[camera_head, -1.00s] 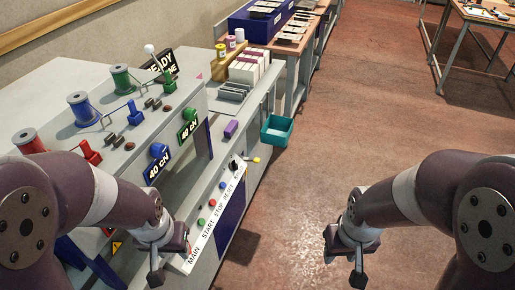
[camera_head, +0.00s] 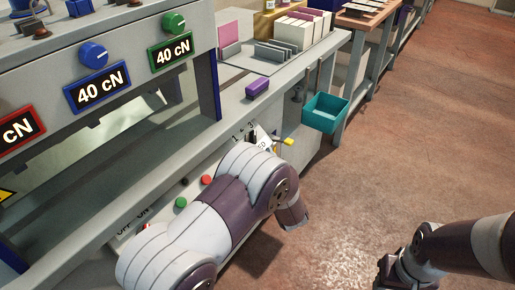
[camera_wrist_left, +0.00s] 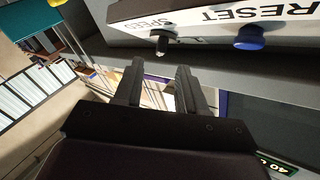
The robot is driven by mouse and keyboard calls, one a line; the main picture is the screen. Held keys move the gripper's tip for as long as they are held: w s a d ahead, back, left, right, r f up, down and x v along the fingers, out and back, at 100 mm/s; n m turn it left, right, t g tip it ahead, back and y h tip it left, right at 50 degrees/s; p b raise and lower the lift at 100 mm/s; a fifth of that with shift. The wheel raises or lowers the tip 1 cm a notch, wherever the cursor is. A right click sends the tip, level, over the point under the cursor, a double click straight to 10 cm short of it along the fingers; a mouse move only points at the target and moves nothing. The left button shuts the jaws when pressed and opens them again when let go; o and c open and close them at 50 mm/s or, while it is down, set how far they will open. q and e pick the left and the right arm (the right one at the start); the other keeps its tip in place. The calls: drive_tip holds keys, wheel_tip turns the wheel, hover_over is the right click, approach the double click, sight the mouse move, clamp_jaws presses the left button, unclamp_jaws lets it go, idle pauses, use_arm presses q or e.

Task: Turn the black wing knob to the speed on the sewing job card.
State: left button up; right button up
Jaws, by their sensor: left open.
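The black wing knob (camera_head: 252,136) shows in the head view just above my left arm, near small dial numbers on the front panel; its lower part is hidden. In the left wrist view the knob (camera_wrist_left: 161,42) stands out from the panel by an upside-down SPEED label, with a pale mark at its lower end. My left gripper (camera_wrist_left: 160,72) is open and empty, its fingers just short of the knob, which lies ahead of the gap. In the head view my left arm hides its fingers. My right gripper (camera_head: 388,272) is at the lower right, partly cut off. I cannot identify the job card.
A blue RESET button (camera_wrist_left: 250,38) is beside the knob. Red (camera_head: 207,180) and green (camera_head: 181,202) buttons sit left along the panel. A yellow knob (camera_head: 288,141) and a teal bin (camera_head: 326,112) are to the right. A purple block (camera_head: 257,87) lies on the ledge above.

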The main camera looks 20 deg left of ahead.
sight(255, 140)
use_arm(q)
drive_tip(key=x, duration=0.5)
drive_tip(key=shift+w+a+b, duration=0.1)
drive_tip(key=shift+b, duration=0.2)
clamp_jaws()
